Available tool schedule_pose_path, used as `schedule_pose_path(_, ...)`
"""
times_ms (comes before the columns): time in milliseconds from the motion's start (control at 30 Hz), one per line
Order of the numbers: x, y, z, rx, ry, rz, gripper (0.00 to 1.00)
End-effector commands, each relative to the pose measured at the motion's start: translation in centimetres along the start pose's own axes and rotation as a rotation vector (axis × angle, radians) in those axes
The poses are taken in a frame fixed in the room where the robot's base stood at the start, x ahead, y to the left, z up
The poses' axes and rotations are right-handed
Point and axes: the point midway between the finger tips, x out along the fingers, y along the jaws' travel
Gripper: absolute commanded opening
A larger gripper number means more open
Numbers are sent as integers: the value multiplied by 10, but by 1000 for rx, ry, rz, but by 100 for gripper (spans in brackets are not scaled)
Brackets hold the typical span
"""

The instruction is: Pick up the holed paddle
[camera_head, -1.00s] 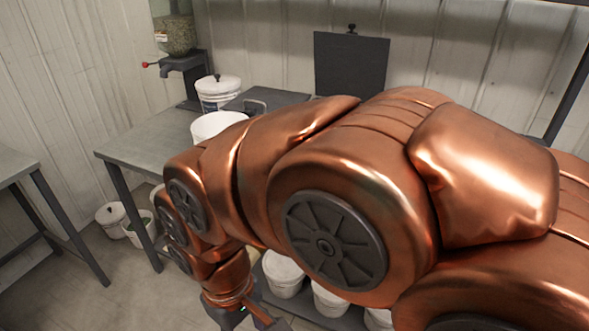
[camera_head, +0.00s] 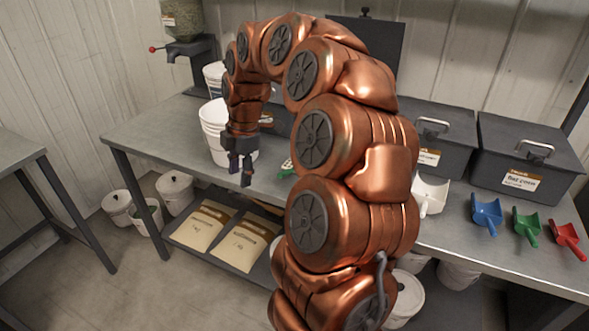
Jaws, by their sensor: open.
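My gripper (camera_head: 240,176) hangs fingers-down at the front edge of the metal table (camera_head: 172,128), with its dark fingers apart and nothing between them. A small green piece (camera_head: 287,168) shows on the table just right of my gripper, partly hidden behind my arm. It may be the holed paddle, but too little of it shows to tell, and no holes can be made out for certain. I see no other thing that is clearly the paddle.
A white bucket (camera_head: 213,131) stands just behind my gripper. White (camera_head: 431,194), blue (camera_head: 487,214), green (camera_head: 526,227) and red (camera_head: 567,240) scoops lie at the right. Dark lidded boxes (camera_head: 525,160) stand behind them. Paper bags (camera_head: 200,226) lie on the lower shelf.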

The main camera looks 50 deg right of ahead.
Motion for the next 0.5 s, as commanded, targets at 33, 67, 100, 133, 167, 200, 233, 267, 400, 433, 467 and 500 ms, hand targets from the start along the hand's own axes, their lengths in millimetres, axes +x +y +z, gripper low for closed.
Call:
schedule_pose_path(33, 6, 11, 25, -43, 0, 12, 47)
schedule_pose_path(67, 8, 16, 40, -76, -5, 20, 47)
schedule_pose_path(100, 11, 22, 58, -120, -11, 28, 47)
schedule_pose_path(133, 13, 25, 71, -149, -15, 34, 47)
schedule_pose_path(167, 15, 28, 85, -177, -20, 39, 47)
schedule_pose_path(200, 18, 32, 102, -211, -29, 45, 47)
schedule_pose_path(233, 20, 33, 114, -235, -35, 47, 47)
schedule_pose_path(267, 22, 34, 124, -257, -40, 49, 47)
schedule_pose_path(400, 27, 35, 162, -330, -62, 54, 47)
schedule_pose_path(433, 28, 35, 167, -340, -65, 53, 47)
schedule_pose_path(467, 29, 34, 171, -349, -67, 53, 47)
schedule_pose_path(500, 30, 34, 175, -357, -69, 53, 47)
